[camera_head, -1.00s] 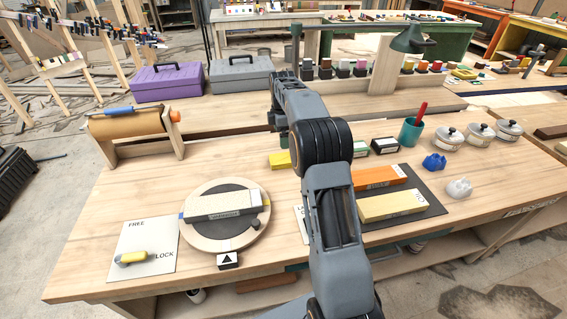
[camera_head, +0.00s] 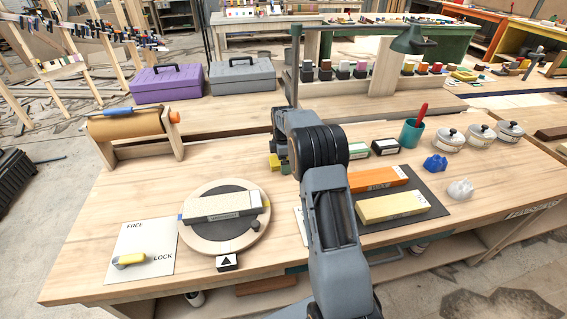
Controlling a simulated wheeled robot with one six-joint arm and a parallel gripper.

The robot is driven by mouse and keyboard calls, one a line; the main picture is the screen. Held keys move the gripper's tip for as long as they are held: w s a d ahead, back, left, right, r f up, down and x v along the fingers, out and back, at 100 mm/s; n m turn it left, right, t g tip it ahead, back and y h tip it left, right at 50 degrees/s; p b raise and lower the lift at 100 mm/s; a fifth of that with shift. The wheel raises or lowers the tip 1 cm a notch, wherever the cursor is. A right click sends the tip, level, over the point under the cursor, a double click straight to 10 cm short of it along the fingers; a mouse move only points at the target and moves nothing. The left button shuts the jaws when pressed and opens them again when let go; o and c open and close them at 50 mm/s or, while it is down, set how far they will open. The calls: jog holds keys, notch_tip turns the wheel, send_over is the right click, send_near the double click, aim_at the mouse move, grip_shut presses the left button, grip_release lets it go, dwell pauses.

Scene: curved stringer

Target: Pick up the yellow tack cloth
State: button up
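To the right, an orange block (camera_head: 378,178) and a yellow block (camera_head: 392,206) lie on a dark mat (camera_head: 432,195). A round turntable (camera_head: 205,238) stands left. Boxes (camera_head: 385,147), a green cup (camera_head: 411,133) and lidded pots (camera_head: 449,141) stand behind right.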

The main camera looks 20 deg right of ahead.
jog(key=c, duration=1)
jog(key=shift+r, duration=0.6)
notch_tip(320, 180, up, 2)
jog(key=shift+r, duration=0.15)
jog(key=s+a+r, duration=0.1)
jog(key=s+r, duration=0.2)
jog(key=s, duration=0.1)
jog(key=s+a+r, duration=0.1)
jog(key=s+r, duration=0.2)
jog(key=s, duration=0.2)
jog(key=s+a+r+b, duration=0.1)
jog(key=s+r, duration=0.2)
jog(key=s, duration=0.1)
jog(key=shift+s+a+r, duration=0.2)
jog(key=shift+s+a, duration=0.1)
